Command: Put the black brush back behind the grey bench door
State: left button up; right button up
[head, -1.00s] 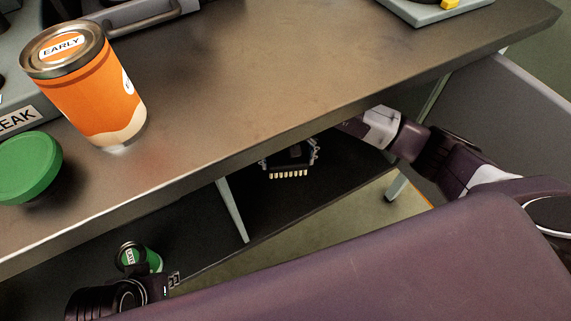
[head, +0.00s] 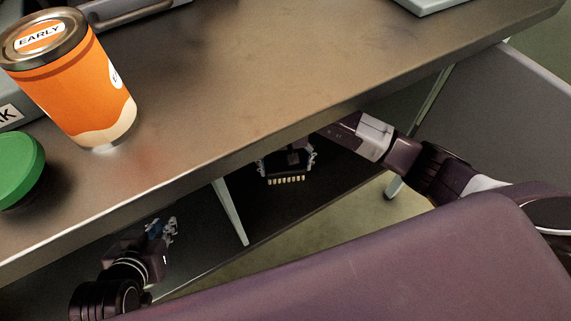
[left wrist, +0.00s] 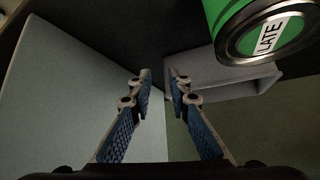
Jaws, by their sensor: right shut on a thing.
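The black brush (head: 284,170) with a row of pale bristles is under the bench top, over the dark lower shelf, in the head view. My right gripper (head: 288,158) is shut on it, one finger on each side. A grey panel (head: 505,100), which looks like the bench door, stands open at the right end. My left gripper (head: 168,230) is under the front edge of the bench, left of the brush. Its blue-padded fingers are apart and empty in the left wrist view (left wrist: 160,88).
A green can labelled LATE (left wrist: 265,35) hangs close at upper right in the left wrist view, near a grey box-like part (left wrist: 225,80). An orange EARLY can (head: 75,80) and a green lid (head: 15,168) are on the bench top (head: 260,70). A bench leg (head: 230,212) stands between my grippers.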

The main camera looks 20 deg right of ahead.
aim_at(286, 165)
pick_arm(q)
jog(key=shift+w+d+r, duration=0.1)
jog(key=shift+w+r, duration=0.1)
jog(key=shift+w, duration=0.1)
pick_arm(e)
jog(key=shift+f, duration=0.1)
jog(key=o, duration=1.1)
pick_arm(q)
jog(key=shift+w+d+r+t, duration=0.1)
jog(key=shift+w+r+t, duration=0.15)
jog(key=shift+w+t, duration=0.1)
pick_arm(e)
jog(key=shift+o, duration=0.2)
pick_arm(q)
jog(key=s+a+f+g, duration=0.1)
jog(key=s, duration=0.2)
jog(key=s+a+f+g+p, duration=0.1)
jog(key=s+f+g, duration=0.1)
jog(key=s, duration=0.1)
jog(key=s+a+f+g+y, duration=0.1)
jog(key=s+g, duration=0.1)
jog(key=s, duration=0.2)
jog(key=shift+s+a+f+p, duration=0.1)
jog(key=shift+f+p, duration=0.2)
jog(key=shift+f, duration=0.1)
pick_arm(e)
notch_tip(286, 165, up, 8)
jog(key=shift+f, duration=0.15)
